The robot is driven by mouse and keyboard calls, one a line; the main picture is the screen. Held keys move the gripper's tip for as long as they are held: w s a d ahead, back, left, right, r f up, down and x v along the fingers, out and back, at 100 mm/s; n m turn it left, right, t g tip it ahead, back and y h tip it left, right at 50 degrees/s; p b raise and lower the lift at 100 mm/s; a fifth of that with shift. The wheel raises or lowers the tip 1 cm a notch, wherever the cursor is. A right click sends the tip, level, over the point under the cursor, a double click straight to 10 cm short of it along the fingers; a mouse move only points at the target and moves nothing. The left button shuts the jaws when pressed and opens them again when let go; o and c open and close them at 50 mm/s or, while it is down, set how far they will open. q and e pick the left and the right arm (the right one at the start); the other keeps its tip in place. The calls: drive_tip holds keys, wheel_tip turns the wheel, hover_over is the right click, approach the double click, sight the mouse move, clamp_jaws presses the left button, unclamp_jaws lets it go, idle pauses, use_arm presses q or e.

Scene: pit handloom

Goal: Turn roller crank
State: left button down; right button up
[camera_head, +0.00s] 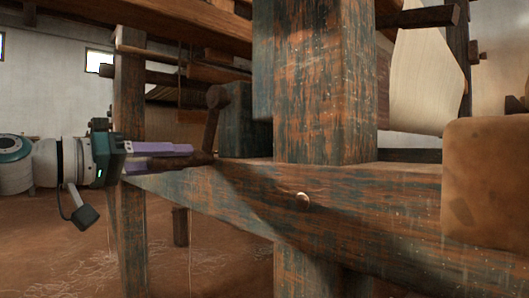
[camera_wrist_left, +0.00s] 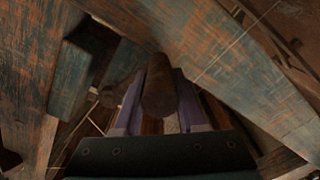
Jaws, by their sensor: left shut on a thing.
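The roller crank (camera_head: 212,118) is a dark brown wooden arm standing nearly upright beside the loom's side beam, with a handle at its lower end. My left gripper (camera_head: 185,155) comes in from the left with purple fingers shut on the crank handle (camera_head: 180,162). In the left wrist view the round handle (camera_wrist_left: 160,88) lies between the two purple fingers of the gripper (camera_wrist_left: 160,110). The fingers hide part of the handle. My right gripper is not in view.
A thick worn post (camera_head: 315,80) rises from a long horizontal beam (camera_head: 330,205) right of the crank. A brown block (camera_head: 485,185) stands at the right. Pale cloth (camera_head: 422,80) hangs behind. The earthen floor (camera_head: 70,240) at lower left looks open.

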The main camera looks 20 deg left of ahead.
use_arm(q)
drive_tip(key=shift+d, duration=0.1)
drive_tip(key=c, duration=0.9)
unclamp_jaws()
drive_tip(key=o, duration=0.4)
drive_tip(key=shift+d, duration=0.1)
drive_tip(key=shift+s, duration=0.1)
drive_tip(key=shift+s+a, duration=0.25)
drive_tip(key=b+v, duration=0.1)
drive_tip(key=v, duration=0.8)
drive_tip(key=shift+s, duration=0.15)
